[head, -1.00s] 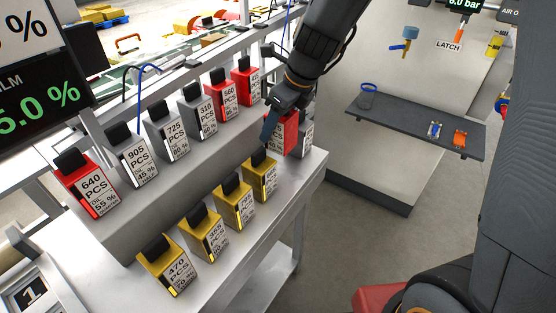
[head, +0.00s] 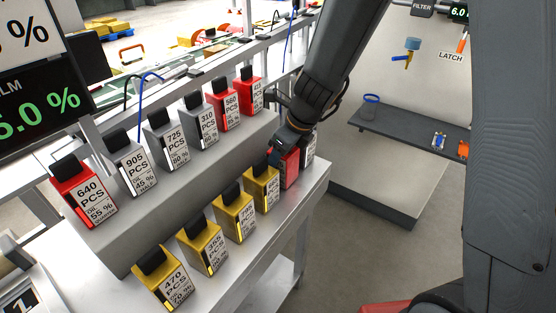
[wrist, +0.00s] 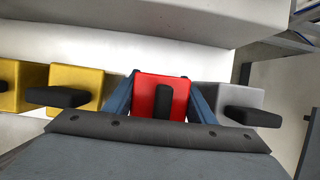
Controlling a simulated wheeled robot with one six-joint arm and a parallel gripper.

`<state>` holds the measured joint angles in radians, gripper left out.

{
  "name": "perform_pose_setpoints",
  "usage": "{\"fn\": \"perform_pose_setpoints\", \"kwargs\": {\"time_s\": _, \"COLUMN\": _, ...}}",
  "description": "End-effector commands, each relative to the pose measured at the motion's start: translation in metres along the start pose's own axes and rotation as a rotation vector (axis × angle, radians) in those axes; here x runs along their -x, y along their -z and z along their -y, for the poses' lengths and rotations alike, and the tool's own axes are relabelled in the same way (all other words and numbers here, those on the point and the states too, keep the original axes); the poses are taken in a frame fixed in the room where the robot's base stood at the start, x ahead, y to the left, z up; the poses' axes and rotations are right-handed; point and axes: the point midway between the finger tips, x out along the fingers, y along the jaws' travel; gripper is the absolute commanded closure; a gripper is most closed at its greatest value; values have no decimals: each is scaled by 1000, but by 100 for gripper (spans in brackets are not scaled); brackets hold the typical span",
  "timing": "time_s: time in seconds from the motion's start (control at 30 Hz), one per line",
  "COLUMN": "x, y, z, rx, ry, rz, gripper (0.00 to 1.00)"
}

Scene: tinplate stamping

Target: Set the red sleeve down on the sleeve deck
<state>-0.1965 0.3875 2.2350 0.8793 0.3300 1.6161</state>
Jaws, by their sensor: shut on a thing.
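The red sleeve (head: 289,169), a box with a black top tab, is between the jaws of my gripper (head: 287,152). In the wrist view the red sleeve (wrist: 147,92) is upright, with a blue finger of my gripper (wrist: 161,102) on each side. It is in the front row on the light sleeve deck (head: 262,238), between a yellow sleeve (head: 262,188) and a grey sleeve (head: 309,148). Its base looks level with its neighbours' bases, but I cannot tell whether it touches the deck. My gripper hides its top in the head view.
Several yellow sleeves (head: 204,247) continue the front row to the left. A raised step (head: 150,235) behind holds several red and grey sleeves (head: 131,167). A dark shelf (head: 408,133) stands at the right, beyond the deck's edge.

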Motion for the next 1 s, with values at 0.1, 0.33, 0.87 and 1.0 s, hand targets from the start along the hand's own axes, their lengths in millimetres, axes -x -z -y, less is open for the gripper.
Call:
{"fn": "perform_pose_setpoints", "kwargs": {"time_s": 0.1, "x": -2, "y": 0, "z": 0, "rx": 0, "ry": 1, "rz": 1, "gripper": 98}}
{"fn": "perform_pose_setpoints", "kwargs": {"time_s": 0.33, "x": -2, "y": 1, "z": 0, "rx": -1, "ry": 0, "rz": 0, "gripper": 31}}
{"fn": "perform_pose_setpoints", "kwargs": {"time_s": 0.87, "x": 41, "y": -1, "z": 1, "rx": 0, "ry": 3, "rz": 3, "gripper": 31}}
{"fn": "perform_pose_setpoints", "kwargs": {"time_s": 1.0, "x": 70, "y": -1, "z": 1, "rx": 0, "ry": 4, "rz": 4, "gripper": 31}}
